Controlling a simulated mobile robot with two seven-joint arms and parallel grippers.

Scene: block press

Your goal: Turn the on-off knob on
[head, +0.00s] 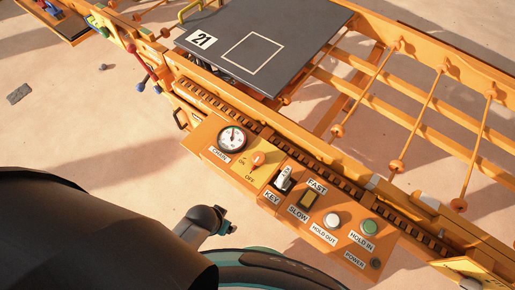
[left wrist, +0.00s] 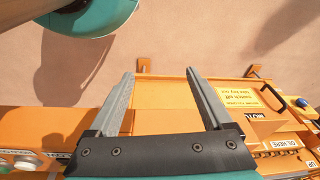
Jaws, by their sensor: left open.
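The on-off knob (head: 258,158) is a small orange knob on a yellow plate of the control panel (head: 222,170) in the head view. It sits between an ON label and an OFF label; its exact pointing direction is too small to tell. My left gripper (left wrist: 159,73) is open and empty in the left wrist view, with two grey fingers over an orange machine face and sandy ground. The knob does not show in that view. In the head view I cannot make out the left fingers. My right gripper is not in view.
Beside the knob are a round gauge (head: 231,138), a key switch (head: 284,178), a fast-slow switch (head: 309,199), a white button (head: 332,220) and a green button (head: 369,227). A grey plate marked 21 (head: 290,25) lies behind. Sandy ground is open at left.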

